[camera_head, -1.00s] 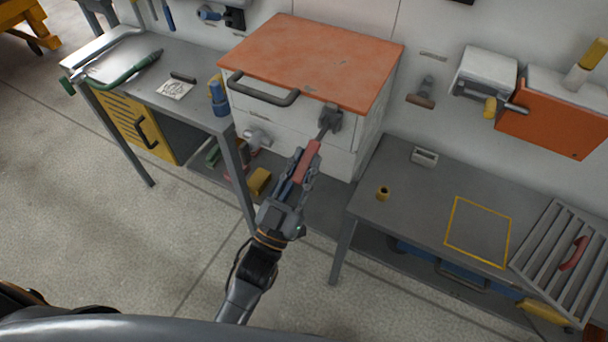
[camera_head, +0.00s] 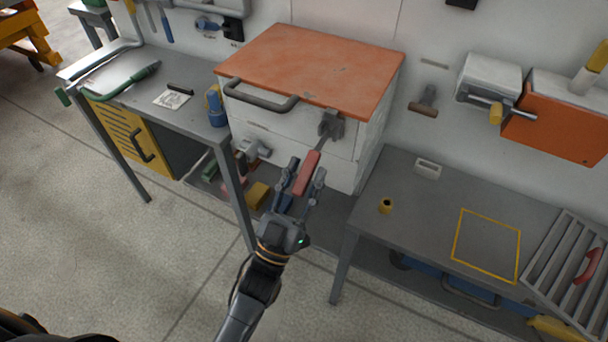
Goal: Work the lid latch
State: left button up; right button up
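The orange lid (camera_head: 315,65) lies flat on top of a white box (camera_head: 270,125), with a dark bar handle (camera_head: 260,97) along its front edge. The lid latch has a grey bracket (camera_head: 332,124) at the box's front right and a red grip (camera_head: 307,173) that points down toward me. My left gripper (camera_head: 303,180) is open, with one finger on each side of the red grip and visible gaps beside it. Whether a finger touches the grip is hard to tell. My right gripper is not in view.
A left bench (camera_head: 140,85) holds a green-handled tool and a blue bottle. An orange panel (camera_head: 555,125) is on the wall at right. Open floor lies in front.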

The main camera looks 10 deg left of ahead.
aim_at(295, 187)
pick_arm(q)
jog(key=shift+s+f, duration=0.1)
jog(key=shift+s, duration=0.05)
jog(key=v, duration=1.1)
jog(key=shift+s+f, duration=0.25)
jog(key=shift+s, duration=0.05)
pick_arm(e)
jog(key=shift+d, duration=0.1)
pick_arm(q)
jog(key=shift+a, duration=0.1)
